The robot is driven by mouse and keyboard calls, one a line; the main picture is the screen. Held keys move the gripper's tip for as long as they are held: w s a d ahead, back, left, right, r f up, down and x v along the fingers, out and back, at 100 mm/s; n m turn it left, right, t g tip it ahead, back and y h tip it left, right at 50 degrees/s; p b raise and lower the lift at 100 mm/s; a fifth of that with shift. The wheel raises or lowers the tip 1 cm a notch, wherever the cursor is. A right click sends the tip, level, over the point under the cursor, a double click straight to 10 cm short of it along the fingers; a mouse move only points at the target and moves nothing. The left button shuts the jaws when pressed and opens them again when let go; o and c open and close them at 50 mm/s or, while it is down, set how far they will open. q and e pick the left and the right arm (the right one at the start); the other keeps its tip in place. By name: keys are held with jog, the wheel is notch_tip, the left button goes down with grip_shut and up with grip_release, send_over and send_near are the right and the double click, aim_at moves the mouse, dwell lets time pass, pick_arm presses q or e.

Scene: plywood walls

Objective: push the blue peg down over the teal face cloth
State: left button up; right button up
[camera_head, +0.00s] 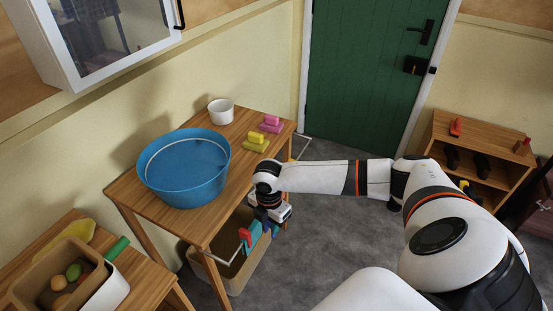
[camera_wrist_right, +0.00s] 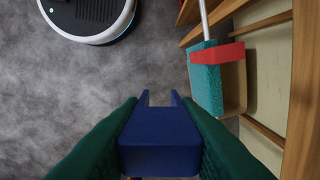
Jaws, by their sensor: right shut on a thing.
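My right gripper (camera_wrist_right: 160,130) is shut on the blue peg (camera_wrist_right: 160,145), whose two prongs point away from the gripper. The teal face cloth (camera_wrist_right: 206,80) hangs over a pale rail (camera_wrist_right: 204,18) at the table's side, right of the peg and apart from it. A red peg (camera_wrist_right: 215,55) sits across the cloth's upper part. In the head view my right gripper (camera_head: 268,214) is beside the table's front edge, close to the teal cloth (camera_head: 254,234) and red peg (camera_head: 244,235). The wrist hides part of the rail there. My left gripper is out of view.
The wooden table (camera_head: 135,190) carries a blue basin (camera_head: 185,170), a white bowl (camera_head: 221,111), and yellow (camera_head: 256,140) and pink (camera_head: 271,123) blocks. A tan bin (camera_head: 235,280) stands beneath. A low shelf (camera_head: 500,150) stands by the green door (camera_head: 365,70). Grey floor lies open between.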

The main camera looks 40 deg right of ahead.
jog(key=d+n, duration=0.2)
jog(key=b, duration=0.6)
send_over(254, 225)
jog(key=shift+f, duration=0.5)
jog(key=shift+f+b, duration=1.75)
jog(key=shift+b, duration=0.4)
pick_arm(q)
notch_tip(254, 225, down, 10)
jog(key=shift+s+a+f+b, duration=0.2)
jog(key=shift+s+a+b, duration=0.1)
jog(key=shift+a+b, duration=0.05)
pick_arm(e)
jog(key=shift+f, duration=1.05)
jog(key=shift+f, duration=0.1)
jog(key=o, duration=1)
